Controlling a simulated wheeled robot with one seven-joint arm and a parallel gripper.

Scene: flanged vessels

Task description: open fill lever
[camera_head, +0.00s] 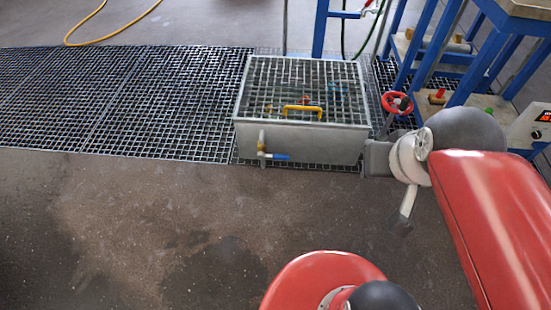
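A metal box (318,143) with a grated top stands on the floor grating. A small valve with a blue lever (280,157) sticks out of its front wall, left of the middle. The blue lever lies level and points right. I cannot tell for certain that it is the fill lever.
A red handwheel (397,102) stands just right of the box, near my wrist. Blue frames (425,45) crowd the right back. A yellow hose (110,38) lies at the back left. The floor in front is clear.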

